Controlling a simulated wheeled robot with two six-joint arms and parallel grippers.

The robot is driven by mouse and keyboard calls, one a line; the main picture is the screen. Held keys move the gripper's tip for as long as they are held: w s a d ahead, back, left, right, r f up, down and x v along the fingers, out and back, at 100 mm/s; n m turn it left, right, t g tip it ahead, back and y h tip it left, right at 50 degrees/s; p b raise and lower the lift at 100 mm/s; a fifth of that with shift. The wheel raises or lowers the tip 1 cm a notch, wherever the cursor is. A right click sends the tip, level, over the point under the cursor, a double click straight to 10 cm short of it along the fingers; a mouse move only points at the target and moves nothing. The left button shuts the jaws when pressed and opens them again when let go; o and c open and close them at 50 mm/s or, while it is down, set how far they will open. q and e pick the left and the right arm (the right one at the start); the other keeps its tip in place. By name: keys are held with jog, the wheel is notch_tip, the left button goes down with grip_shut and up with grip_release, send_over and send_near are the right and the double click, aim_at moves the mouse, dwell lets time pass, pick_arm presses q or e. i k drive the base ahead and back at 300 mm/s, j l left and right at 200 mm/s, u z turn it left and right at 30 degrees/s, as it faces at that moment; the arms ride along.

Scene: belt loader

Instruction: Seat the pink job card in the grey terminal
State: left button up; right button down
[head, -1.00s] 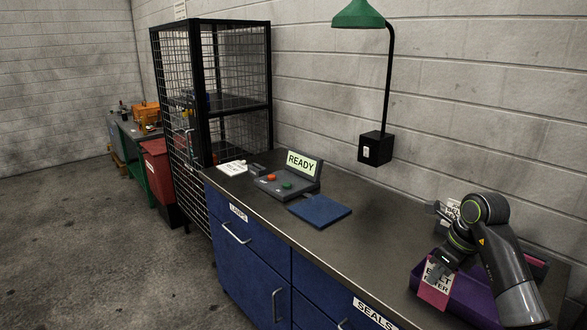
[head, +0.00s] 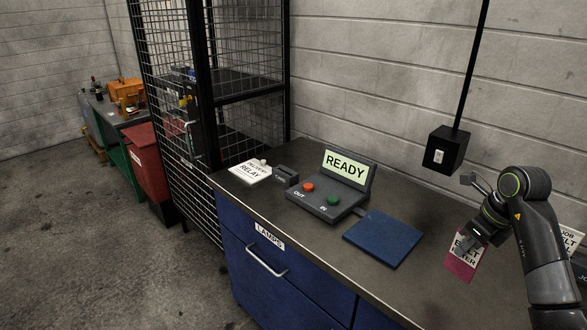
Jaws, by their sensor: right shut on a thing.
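The pink job card (head: 461,264) has a white printed label and hangs tilted from my right gripper (head: 470,238), which is shut on it, at the right of the head view. The card is held in front of the counter's right part. The grey terminal (head: 313,212) stands on the counter left of the gripper, well apart from the card. Its screen reads READY, and it has a red button marked OUT and a green button marked IN. I cannot make out a card slot for certain. My left gripper is not in view.
A blue mat (head: 383,238) lies between the terminal and the card. A small dark block (head: 286,177) and a white label card (head: 250,172) lie left of the terminal. A black wire cage (head: 240,95) stands behind the counter's left end.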

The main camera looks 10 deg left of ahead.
aim_at(349, 177)
jog(key=i+j+z, duration=0.1)
jog(key=i+j, duration=0.2)
jog(key=j, duration=0.15)
jog(key=i+j+z, duration=0.1)
jog(key=i+j, duration=0.15)
jog(key=j, duration=0.25)
jog(key=i+j+z, duration=0.1)
jog(key=i+j, duration=0.15)
jog(key=j, duration=0.2)
jog(key=i+j+z, duration=0.1)
jog(key=i+j, duration=0.15)
jog(key=j, duration=0.3)
jog(key=i+j+z, duration=0.1)
jog(key=j, duration=0.4)
jog(key=i+j+z, duration=0.1)
jog(key=i+j, duration=0.2)
jog(key=j, duration=0.25)
jog(key=i+j+z, duration=0.1)
jog(key=j, duration=0.5)
jog(key=i+j+z, duration=0.1)
jog(key=j, duration=0.45)
jog(key=i, duration=0.1)
